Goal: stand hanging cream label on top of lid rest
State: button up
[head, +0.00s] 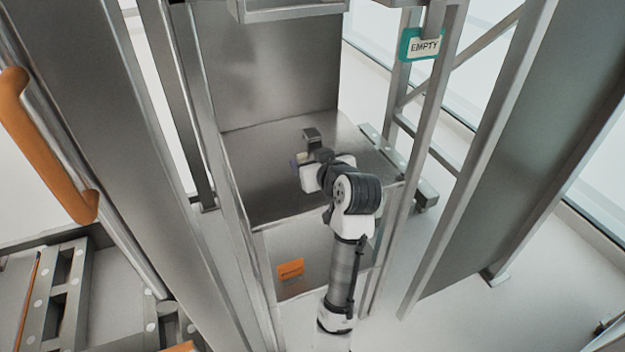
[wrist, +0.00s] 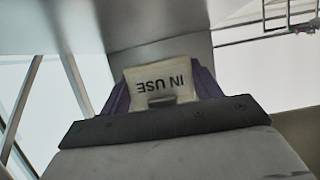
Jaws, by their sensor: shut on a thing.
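A cream label (wrist: 158,80) reading "IN USE" shows upside down in the wrist view. It sits between the two purple fingers of my gripper (wrist: 162,88), which is shut on it. A small grey piece covers part of its lower edge in that view. In the head view my gripper (head: 296,164) is over the steel surface, and the label cannot be made out there. A small dark grey block (head: 312,136) shows just beyond my gripper; I cannot tell whether it is the lid rest.
A steel deck (head: 262,188) lies between upright posts, with a steel back panel (head: 270,70) behind. A teal-framed sign reading "EMPTY" (head: 424,46) hangs on the right post. An orange tag (head: 290,270) is on the front panel. An orange handle (head: 45,145) is at the left.

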jog(key=shift+f, duration=2.95)
jog(key=shift+f, duration=0.1)
jog(key=o, duration=0.9)
jog(key=shift+r, duration=0.2)
jog(key=b+v, duration=0.1)
jog(key=v, duration=1.1)
